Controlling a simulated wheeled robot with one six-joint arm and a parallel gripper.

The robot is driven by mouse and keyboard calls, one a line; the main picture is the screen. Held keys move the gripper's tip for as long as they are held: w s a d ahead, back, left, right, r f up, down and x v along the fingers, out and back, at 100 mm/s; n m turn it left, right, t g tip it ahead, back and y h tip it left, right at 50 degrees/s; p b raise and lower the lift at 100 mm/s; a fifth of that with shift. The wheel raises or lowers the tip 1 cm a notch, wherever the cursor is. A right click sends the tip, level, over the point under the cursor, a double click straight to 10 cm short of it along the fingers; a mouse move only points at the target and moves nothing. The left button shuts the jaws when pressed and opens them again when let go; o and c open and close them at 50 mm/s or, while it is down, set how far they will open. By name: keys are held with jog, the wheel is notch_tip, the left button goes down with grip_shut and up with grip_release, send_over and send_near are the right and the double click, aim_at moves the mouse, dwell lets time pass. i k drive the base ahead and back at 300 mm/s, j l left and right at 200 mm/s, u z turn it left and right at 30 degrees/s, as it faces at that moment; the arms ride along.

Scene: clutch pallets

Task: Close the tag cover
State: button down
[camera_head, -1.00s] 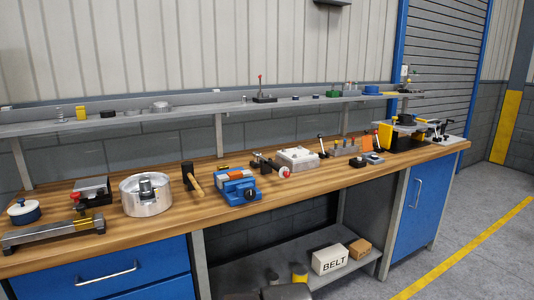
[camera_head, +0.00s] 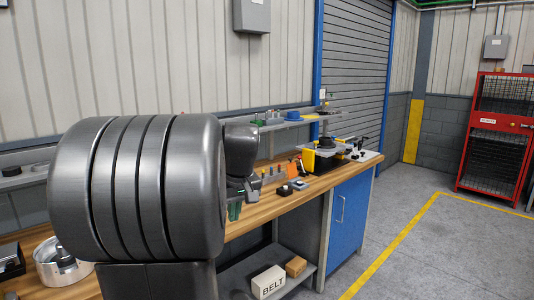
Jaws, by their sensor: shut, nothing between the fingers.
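My gripper (camera_head: 235,210) is partly in view just right of my large grey arm link, over the wooden workbench (camera_head: 264,208). A small green part shows at its tip; it is shut and holds nothing I can see. I cannot make out a tag cover for certain in this view. Small dark pieces (camera_head: 298,185) lie on the bench right of my gripper, too small to tell apart. A yellow and black unit (camera_head: 322,158) stands farther along the bench.
My arm link hides much of the bench's left and middle. A silver round pot (camera_head: 62,262) is at the lower left. A shelf (camera_head: 285,122) runs above the bench. A white BELT box (camera_head: 268,281) lies below. The floor (camera_head: 420,245) at right is clear up to a red cage (camera_head: 497,140).

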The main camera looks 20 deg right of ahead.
aim_at(291, 168)
jog(key=i+l, duration=0.5)
jog(key=i+l+u, duration=0.1)
jog(key=i+l, duration=0.45)
jog(key=l, duration=0.15)
jog(key=i+l, duration=1)
jog(key=l, duration=0.25)
jog(key=j+u, duration=0.05)
